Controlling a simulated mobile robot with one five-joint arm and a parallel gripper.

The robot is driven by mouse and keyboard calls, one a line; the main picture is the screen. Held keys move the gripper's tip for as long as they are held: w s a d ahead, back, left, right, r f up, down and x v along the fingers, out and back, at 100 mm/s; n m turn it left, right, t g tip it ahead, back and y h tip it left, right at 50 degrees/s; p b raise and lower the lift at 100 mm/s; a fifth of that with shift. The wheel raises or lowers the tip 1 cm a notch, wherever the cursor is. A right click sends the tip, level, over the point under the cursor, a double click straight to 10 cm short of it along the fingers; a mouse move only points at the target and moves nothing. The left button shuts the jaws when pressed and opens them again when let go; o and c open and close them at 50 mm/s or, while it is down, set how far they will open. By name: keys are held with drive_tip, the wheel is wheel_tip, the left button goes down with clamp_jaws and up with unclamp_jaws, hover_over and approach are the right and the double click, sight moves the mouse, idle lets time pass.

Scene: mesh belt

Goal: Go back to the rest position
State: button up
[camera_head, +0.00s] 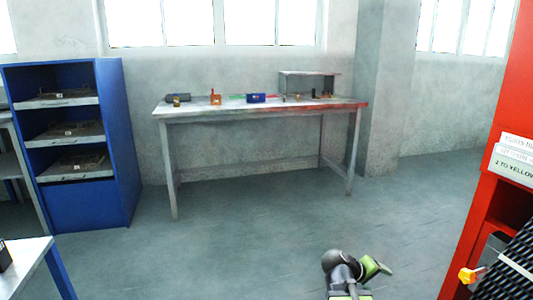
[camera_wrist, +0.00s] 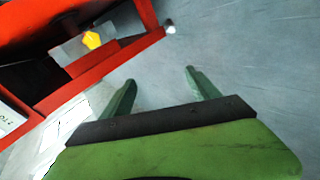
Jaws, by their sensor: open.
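My gripper (camera_wrist: 160,82) shows in the wrist view with its two green fingers spread apart. It is open, with nothing between the fingers but grey floor. In the head view my black and green arm (camera_head: 347,275) shows at the bottom, right of the middle, over the floor. The fingertips are hard to make out there. A red machine frame stands to the right of the arm, with clear floor between them.
The red frame (camera_head: 490,205) holds a dark mesh belt (camera_head: 515,262) and an orange-yellow part (camera_head: 471,275). A workbench (camera_head: 230,112) with small items stands at the back wall. A blue shelf (camera_head: 120,150) is at left, a table corner (camera_head: 25,262) lower left. The middle floor is clear.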

drive_tip(key=s+a+f+m+g+y+p, duration=0.1)
drive_tip(key=s+a+f+g+y, duration=0.25)
drive_tip(key=a, duration=0.65)
drive_tip(key=s+a+f+m+y, duration=0.1)
drive_tip(key=s+a+f+y, duration=0.25)
drive_tip(key=a+y, duration=0.4)
wheel_tip(320, 180, up, 39)
drive_tip(key=a+h+p, duration=0.1)
drive_tip(key=a+p, duration=0.1)
drive_tip(key=p, duration=3.6)
drive_tip(key=shift+s+a+h, duration=0.2)
drive_tip(key=shift+s+h, duration=0.1)
drive_tip(key=shift+s, duration=0.05)
drive_tip(key=shift+g, duration=0.25)
